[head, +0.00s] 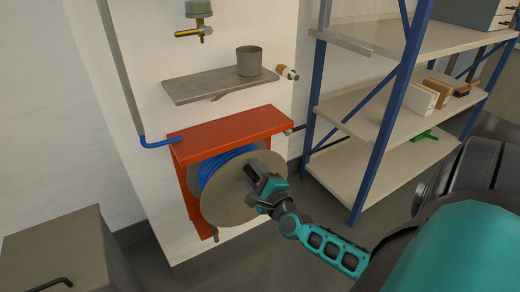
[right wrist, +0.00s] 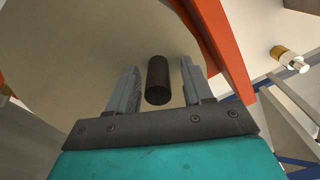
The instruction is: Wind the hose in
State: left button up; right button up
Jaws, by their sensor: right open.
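The hose reel (head: 228,193) hangs in a red bracket (head: 230,134) on the wall, with blue hose (head: 222,165) wound on its drum between tan discs. A length of blue hose (head: 158,141) comes out at the bracket's left. My right gripper (head: 258,176) is at the front disc. In the right wrist view its open fingers (right wrist: 158,88) stand on either side of a dark cylindrical crank handle (right wrist: 157,80), with gaps on both sides. The head view shows the handle mostly hidden by the gripper. My left gripper is not in view.
A grey wall shelf (head: 205,86) above the reel holds a grey cup (head: 249,61). A brass tap (head: 190,33) is higher up. A blue-framed shelving unit (head: 375,125) stands to the right. A grey box (head: 60,250) is at the lower left.

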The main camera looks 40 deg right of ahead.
pick_arm(q)
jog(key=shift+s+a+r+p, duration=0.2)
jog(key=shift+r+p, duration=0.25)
jog(key=shift+p, duration=0.3)
pick_arm(e)
jog(key=v, duration=1.2)
jog(key=shift+s, duration=0.4)
jog(key=s+a+f+n+g+y, duration=0.1)
jog(key=a+f+n+g+y, duration=0.2)
jog(key=a+n, duration=0.95)
jog(key=a+f+n+g+y, duration=0.1)
jog(key=a+n+g+y, duration=0.3)
jog(key=a+n, duration=0.8)
pick_arm(q)
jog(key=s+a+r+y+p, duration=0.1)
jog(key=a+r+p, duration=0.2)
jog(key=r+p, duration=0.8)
jog(key=p, duration=0.4)
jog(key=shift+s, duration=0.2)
pick_arm(e)
jog(key=s+d+r+n, duration=0.2)
jog(key=d+r+n, duration=0.2)
jog(key=r, duration=0.7)
jog(key=shift+d+h, duration=0.3)
jog(key=shift+d, duration=0.25)
jog(key=shift+s, duration=0.1)
jog(key=shift+c, duration=0.3)
